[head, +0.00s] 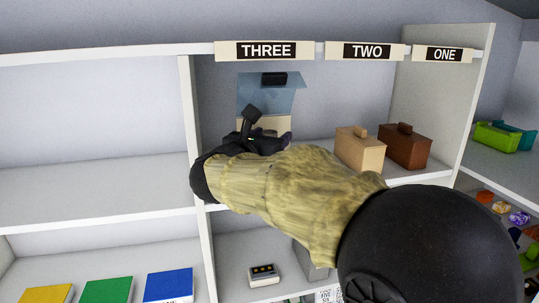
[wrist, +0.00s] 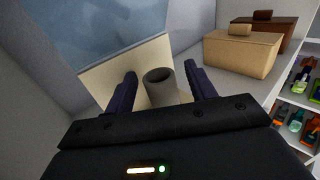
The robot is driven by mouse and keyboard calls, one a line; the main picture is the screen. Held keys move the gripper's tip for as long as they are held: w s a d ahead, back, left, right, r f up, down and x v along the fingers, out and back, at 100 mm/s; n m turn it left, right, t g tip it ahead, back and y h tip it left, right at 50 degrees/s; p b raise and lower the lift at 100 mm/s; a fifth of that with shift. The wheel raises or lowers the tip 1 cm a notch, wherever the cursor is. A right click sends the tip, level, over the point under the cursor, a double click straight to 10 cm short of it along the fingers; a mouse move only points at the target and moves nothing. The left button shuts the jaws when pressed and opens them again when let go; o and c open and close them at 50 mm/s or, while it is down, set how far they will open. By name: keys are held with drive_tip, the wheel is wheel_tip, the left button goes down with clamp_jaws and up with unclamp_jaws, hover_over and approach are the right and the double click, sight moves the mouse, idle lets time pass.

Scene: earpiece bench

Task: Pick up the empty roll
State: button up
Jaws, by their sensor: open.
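The empty roll (wrist: 160,92) is a short grey-brown tube with a dark open top, standing in the wrist view. My gripper (wrist: 160,72) is open, with one dark finger to the left of the roll and one to its right. Gaps show between the fingers and the roll. The roll stands in or by a cream box (wrist: 92,79) with a raised bluish see-through lid (wrist: 115,38). In the head view my gripper (head: 268,137) is in front of this box (head: 282,124) under the THREE label, and my arm hides much of it; I cannot make out the roll there.
A shelf divider (head: 188,120) stands close on the left. The shelf left of it is empty. Colored books (head: 106,290) lie below.

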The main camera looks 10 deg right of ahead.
drive_tip(key=c, duration=1)
drive_tip(key=shift+r+b, duration=0.7)
drive_tip(key=shift+r, duration=0.1)
drive_tip(key=shift+a+r+b, duration=0.1)
drive_tip(key=shift+r+b, duration=0.55)
drive_tip(key=shift+r, duration=0.25)
drive_tip(key=b+v, duration=0.8)
drive_tip(key=v, duration=0.9)
drive_tip(key=shift+s+a+r, duration=0.15)
drive_tip(key=shift+s, duration=0.25)
